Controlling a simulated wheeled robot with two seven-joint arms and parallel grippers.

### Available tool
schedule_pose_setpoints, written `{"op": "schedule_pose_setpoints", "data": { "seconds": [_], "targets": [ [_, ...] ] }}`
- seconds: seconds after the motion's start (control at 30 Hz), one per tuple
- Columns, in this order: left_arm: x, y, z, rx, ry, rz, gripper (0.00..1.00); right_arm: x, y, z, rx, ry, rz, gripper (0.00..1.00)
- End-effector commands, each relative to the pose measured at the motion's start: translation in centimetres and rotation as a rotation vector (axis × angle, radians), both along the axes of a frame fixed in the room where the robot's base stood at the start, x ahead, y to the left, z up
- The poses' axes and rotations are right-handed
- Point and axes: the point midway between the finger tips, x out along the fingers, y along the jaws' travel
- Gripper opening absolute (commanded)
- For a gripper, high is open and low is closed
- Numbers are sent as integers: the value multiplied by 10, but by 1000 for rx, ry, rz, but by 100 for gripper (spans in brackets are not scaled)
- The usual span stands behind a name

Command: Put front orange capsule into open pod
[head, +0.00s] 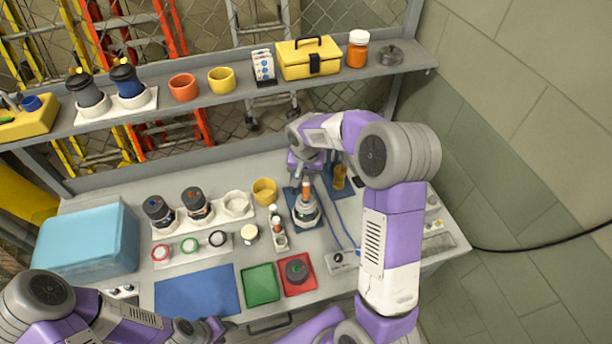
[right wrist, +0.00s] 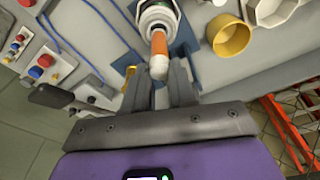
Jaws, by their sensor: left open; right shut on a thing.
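My right gripper (head: 306,176) is shut on an orange capsule (head: 306,188) with a pale end. In the right wrist view, the capsule (right wrist: 158,58) stands between the fingertips (right wrist: 160,80). The capsule is roughly upright at the mouth of the open pod (head: 306,213), a pale, dark-banded vessel on a blue pad. The pod also shows at the top of the right wrist view (right wrist: 158,14). I cannot tell how far the capsule's lower end is inside. A small rack (head: 281,243) with other capsules stands left of the pod. My left gripper (head: 212,329) is open and empty at the bench front.
A yellow cup (head: 264,191) and a white tray with dark pods (head: 226,215) stand left. A yellow bottle (head: 339,178) is close right of the pod. Green (head: 259,284) and red (head: 311,288) trays lie in front. The blue mat (head: 180,294) is clear.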

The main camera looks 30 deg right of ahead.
Motion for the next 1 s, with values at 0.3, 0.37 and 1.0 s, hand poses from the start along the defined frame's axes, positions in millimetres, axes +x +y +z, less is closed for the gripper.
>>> {"op": "schedule_pose_setpoints", "data": {
  "seconds": [0.3, 0.37, 1.0],
  "targets": [
    [0, 0, -5, 0, 0, 0, 43, 0, 0, -6, 0, 0, 0, 8],
    [0, 0, -7, 0, 0, 0, 43, 0, 0, -7, 0, 0, 1, 8],
    [0, 1, -17, 1, 0, 2, 43, 0, 0, -18, 0, 0, 0, 8]
  ]
}}
